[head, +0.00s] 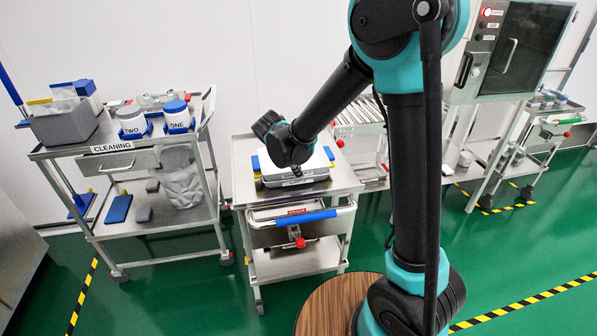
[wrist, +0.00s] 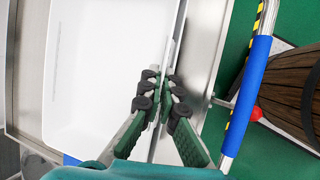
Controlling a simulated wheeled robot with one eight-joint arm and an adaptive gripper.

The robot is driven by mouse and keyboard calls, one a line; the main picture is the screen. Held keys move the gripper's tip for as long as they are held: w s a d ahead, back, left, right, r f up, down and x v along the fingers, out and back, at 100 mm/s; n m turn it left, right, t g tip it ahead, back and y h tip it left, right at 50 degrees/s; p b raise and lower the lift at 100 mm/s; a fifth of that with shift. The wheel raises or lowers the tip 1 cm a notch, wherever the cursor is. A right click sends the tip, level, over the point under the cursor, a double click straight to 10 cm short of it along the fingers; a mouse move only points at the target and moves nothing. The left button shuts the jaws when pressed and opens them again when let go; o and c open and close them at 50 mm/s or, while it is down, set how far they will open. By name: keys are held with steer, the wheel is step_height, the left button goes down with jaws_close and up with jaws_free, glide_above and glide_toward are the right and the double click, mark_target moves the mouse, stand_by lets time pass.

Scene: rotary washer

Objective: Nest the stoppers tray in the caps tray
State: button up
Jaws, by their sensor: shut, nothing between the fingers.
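A white tray (head: 320,163) sits on or in a grey tray (head: 297,183) on the middle cart in the head view; how deep it sits I cannot tell. Lettering on the front is too small to read surely, and blue parts show at the sides. In the wrist view the white tray (wrist: 95,65) looks empty and fills the left. My gripper (wrist: 164,82) is shut at its right rim, with nothing held between the fingers. In the head view my arm's wrist hides part of the trays.
The middle cart (head: 345,180) has a blue handle (head: 306,218) at its front. A cabinet (head: 520,50) stands right. Green floor (head: 520,255) is open in front.

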steer(key=o, duration=0.6)
steer(key=shift+s+f, duration=0.1)
steer(key=shift+f, duration=0.1)
steer(key=shift+r, duration=0.15)
steer(key=v, duration=1.1)
steer(key=shift+s+a+r, duration=0.2)
steer(key=shift+r, duration=0.1)
steer(key=s+d+f+m+y, duration=0.1)
steer(key=s+d+f+m, duration=0.2)
steer(key=s+d+m, duration=0.2)
steer(key=s+d+f+m+y, duration=0.1)
steer(key=s+d+f+m, duration=0.3)
steer(key=d+m, duration=0.4)
steer(key=s+d+f+m+y, duration=0.1)
steer(key=s+d+f+m, duration=0.3)
steer(key=d, duration=1)
steer(key=shift+s+d+f+m, duration=0.1)
steer(key=shift+s+m, duration=0.45)
steer(key=shift+m, duration=0.35)
steer(key=shift+s+f+m, duration=0.15)
steer(key=shift+s+m, duration=0.45)
steer(key=shift+m, duration=0.3)
